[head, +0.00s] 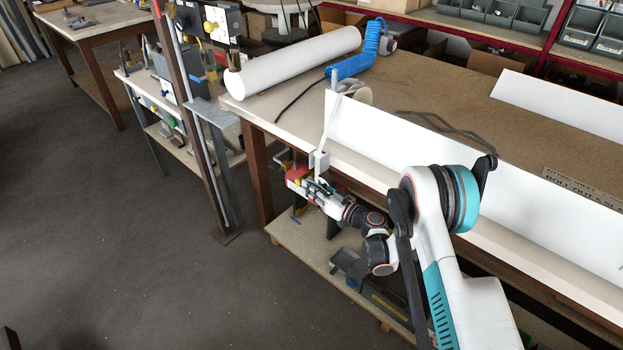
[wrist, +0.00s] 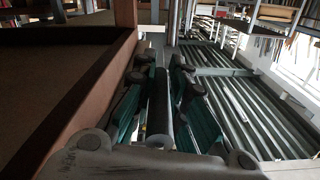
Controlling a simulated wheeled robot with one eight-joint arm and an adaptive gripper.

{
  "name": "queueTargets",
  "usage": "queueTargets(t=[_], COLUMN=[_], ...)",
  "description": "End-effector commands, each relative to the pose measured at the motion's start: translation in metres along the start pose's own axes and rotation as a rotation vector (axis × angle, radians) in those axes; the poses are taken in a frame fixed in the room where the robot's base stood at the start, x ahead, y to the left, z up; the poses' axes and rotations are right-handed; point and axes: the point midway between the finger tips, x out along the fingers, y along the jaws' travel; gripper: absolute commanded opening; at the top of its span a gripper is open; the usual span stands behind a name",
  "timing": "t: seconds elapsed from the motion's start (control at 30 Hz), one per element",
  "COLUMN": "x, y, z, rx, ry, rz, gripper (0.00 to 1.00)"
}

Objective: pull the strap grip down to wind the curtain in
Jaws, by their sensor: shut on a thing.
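A pale strap (head: 327,118) hangs down past the near edge of the workbench, by the end of a long white profile (head: 430,160). A small grey block (head: 318,160) sits low on the strap. My gripper (head: 304,180) is just below this block, beside the bench edge, and is small in the head view. In the wrist view, a grey cylindrical strap grip (wrist: 160,108) lies lengthwise between the dark and teal fingers of my gripper (wrist: 158,90), which are shut on it. The strap's lower end is partly hidden by the gripper in the head view.
A brown post (head: 195,120) stands left of the bench. A lower shelf (head: 320,250) holds tools. The floor (head: 110,200) at left is clear.

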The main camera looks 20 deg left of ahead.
Motion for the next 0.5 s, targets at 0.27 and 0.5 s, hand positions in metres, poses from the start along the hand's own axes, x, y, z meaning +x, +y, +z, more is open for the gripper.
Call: queueTargets(t=[0.27, 0.5], x=[0.0, 0.0], y=[0.006, 0.006], z=[0.025, 0.026], rx=[0.0, 0.0], ry=[0.0, 0.0], rz=[0.002, 0.002], gripper=[0.0, 0.0])
